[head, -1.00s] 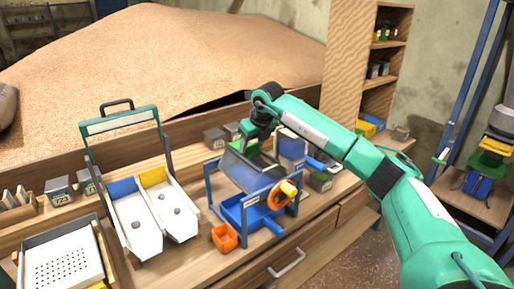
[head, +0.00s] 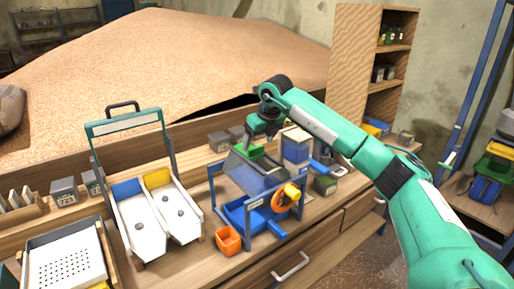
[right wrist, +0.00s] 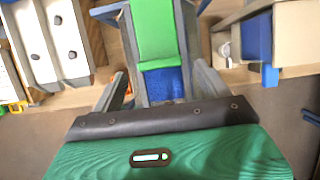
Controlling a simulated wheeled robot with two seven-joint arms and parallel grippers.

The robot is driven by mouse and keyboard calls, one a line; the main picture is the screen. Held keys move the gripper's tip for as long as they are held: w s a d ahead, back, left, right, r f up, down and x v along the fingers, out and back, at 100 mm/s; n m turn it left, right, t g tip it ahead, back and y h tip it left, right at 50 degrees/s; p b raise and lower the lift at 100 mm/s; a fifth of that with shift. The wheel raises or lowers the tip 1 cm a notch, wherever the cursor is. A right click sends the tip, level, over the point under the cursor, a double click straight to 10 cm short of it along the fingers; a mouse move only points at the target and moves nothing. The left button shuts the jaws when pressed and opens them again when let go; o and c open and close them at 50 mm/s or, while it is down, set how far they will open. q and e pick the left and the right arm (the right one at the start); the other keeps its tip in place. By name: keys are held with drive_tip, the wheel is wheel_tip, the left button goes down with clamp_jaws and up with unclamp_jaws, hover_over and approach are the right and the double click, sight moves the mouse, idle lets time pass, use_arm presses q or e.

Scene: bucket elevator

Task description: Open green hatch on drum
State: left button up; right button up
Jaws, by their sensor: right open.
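The grey drum (head: 262,176) hangs in a blue frame (head: 215,196) on the bench. The green hatch (head: 251,152) is on its upper side; in the right wrist view the hatch (right wrist: 157,30) is a flat green panel with a blue textured area below it. I cannot tell for sure whether the hatch is lifted. My right gripper (head: 263,135) is just above the hatch, pointing down. In the right wrist view its fingers (right wrist: 160,88) are apart, on either side of the drum area, with nothing held between them. My left gripper is not in view.
An orange crank (head: 284,200) sits at the frame's right, and a small orange bin (head: 228,240) stands in front. A two-chute stand (head: 127,215) is to the left. A blue-and-white container (head: 296,148) stands close behind on the right. A grain heap (head: 180,70) lies beyond the bench.

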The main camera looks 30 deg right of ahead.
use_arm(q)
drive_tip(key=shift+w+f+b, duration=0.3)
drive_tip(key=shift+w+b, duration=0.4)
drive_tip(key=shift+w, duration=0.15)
use_arm(e)
drive_tip(key=v, duration=1)
drive_tip(key=shift+r, duration=0.4)
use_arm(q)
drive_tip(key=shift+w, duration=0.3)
use_arm(e)
drive_tip(key=shift+s, duration=0.1)
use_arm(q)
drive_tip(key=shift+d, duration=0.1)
